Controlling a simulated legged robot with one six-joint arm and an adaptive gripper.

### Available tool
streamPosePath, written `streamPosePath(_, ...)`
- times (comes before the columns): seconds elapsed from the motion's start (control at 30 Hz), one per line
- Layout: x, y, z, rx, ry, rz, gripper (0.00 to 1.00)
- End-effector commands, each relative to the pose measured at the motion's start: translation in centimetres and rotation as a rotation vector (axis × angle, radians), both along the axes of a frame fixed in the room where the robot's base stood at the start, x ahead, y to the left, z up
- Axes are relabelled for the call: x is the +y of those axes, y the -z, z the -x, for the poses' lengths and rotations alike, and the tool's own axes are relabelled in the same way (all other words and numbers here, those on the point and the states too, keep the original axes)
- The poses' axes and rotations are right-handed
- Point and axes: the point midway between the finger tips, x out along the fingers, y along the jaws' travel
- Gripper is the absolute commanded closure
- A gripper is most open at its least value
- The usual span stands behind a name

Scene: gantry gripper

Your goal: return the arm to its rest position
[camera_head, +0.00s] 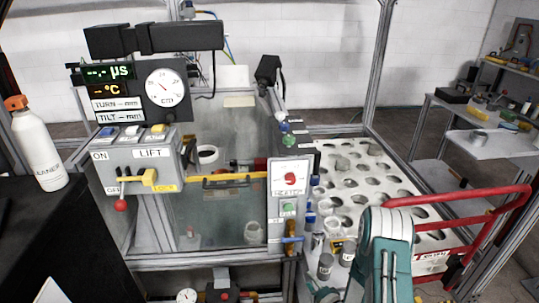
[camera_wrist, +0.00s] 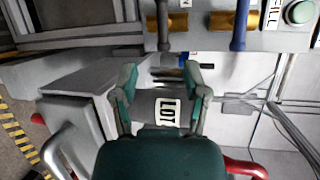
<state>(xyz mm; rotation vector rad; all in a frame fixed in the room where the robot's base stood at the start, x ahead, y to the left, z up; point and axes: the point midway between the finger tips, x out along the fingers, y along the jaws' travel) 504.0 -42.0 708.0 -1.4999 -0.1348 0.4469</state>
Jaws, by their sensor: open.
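In the wrist view my gripper (camera_wrist: 163,78) is open, its two grey and green fingers spread apart with nothing held between them. A white label with dark marks (camera_wrist: 168,112) shows on a grey surface between the fingers; I cannot tell how far away it is. In the head view a teal and grey part of my arm rises at the lower right, in front of the perforated white tray (camera_head: 401,182) and beside a red tubular handle (camera_head: 470,196). My fingertips cannot be made out there.
A lift control box (camera_head: 152,153) and a glass-walled tank (camera_head: 222,215) stand left of centre. A heater panel (camera_head: 290,175) is beside them. A white bottle (camera_head: 38,148) stands on a black surface at left.

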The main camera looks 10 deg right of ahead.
Motion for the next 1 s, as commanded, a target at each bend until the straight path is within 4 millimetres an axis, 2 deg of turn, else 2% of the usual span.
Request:
streamPosePath(0.17, -0.4, -2.8, -2.0, 0.004, -0.011, 0.152, 0.41)
streamPosePath(0.3, -1.0, -6.1, -3.8, 0.026, -0.020, 0.341, 0.41)
streamPosePath(0.53, -1.9, -11.9, -5.3, 0.070, -0.031, 0.611, 0.41)
streamPosePath(0.77, -2.5, -18.5, -4.9, 0.134, -0.049, 0.861, 0.41)
streamPosePath(1.0, -2.5, -25.1, -2.3, 0.215, -0.089, 1.070, 0.41)
